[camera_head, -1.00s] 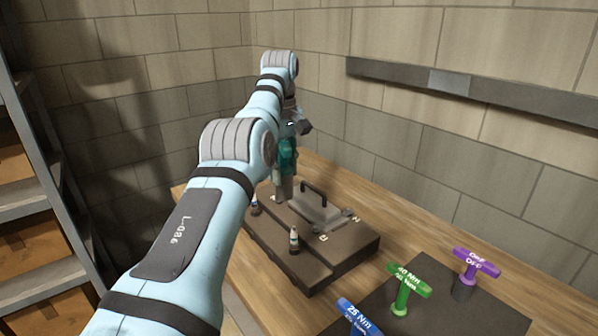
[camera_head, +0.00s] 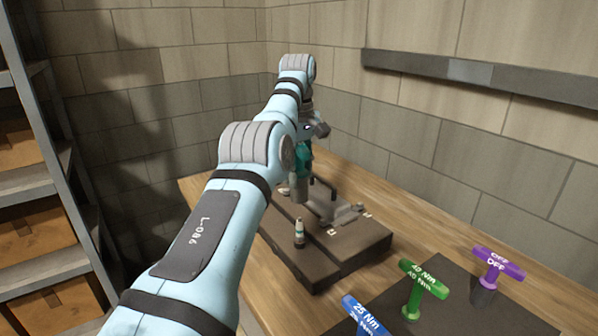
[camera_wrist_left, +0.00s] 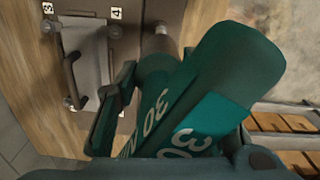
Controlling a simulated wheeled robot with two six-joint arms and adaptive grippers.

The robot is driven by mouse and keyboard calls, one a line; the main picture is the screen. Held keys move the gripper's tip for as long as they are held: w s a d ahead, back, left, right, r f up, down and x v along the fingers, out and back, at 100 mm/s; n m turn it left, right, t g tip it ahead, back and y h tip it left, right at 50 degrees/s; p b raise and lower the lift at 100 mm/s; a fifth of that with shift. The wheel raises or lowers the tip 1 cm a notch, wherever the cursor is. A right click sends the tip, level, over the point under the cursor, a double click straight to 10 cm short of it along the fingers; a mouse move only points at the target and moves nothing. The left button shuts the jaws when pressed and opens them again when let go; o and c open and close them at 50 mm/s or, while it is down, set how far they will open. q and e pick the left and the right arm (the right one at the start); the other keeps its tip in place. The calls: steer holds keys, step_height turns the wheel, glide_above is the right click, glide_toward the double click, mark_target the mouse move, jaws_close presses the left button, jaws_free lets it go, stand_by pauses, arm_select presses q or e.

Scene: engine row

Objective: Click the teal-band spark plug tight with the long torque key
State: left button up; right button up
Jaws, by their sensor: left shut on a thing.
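My left gripper (camera_head: 306,138) is shut on a teal torque key (camera_head: 303,157), held upright over the dark engine block (camera_head: 345,262). In the left wrist view the key (camera_wrist_left: 237,62) is large and marked "30". A gripper finger (camera_wrist_left: 112,112) lies against its side. A grey cylindrical tip (camera_wrist_left: 162,38) shows beyond the key, close to the block; I cannot tell whether the key touches a plug. A small spark plug (camera_head: 299,233) with a pale body and a darker greenish band stands upright at the block's near side. My forearm hides part of the block. My right gripper is not in view.
Blue (camera_head: 366,314), green (camera_head: 423,280) and purple (camera_head: 497,262) T-handled keys stand on a dark mat at the right. A raised handle (camera_head: 322,186) sits on the block. A stone wall closes the back; shelving with boxes (camera_head: 40,240) stands left.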

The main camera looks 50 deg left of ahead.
mark_target(299, 218)
arm_select(q)
step_height(299, 218, down, 4)
steer(key=b, duration=0.3)
steer(key=shift+w+r, duration=0.1)
step_height(299, 218, down, 8)
steer(key=b, duration=0.8)
steer(key=shift+b, duration=0.35)
steer(key=shift+f+b, duration=0.3)
steer(key=shift+s+b, duration=0.3)
steer(key=shift+b, duration=0.2)
stand_by(0.4)
steer(key=shift+w+p, duration=0.2)
steer(key=shift+p, duration=0.3)
stand_by(0.3)
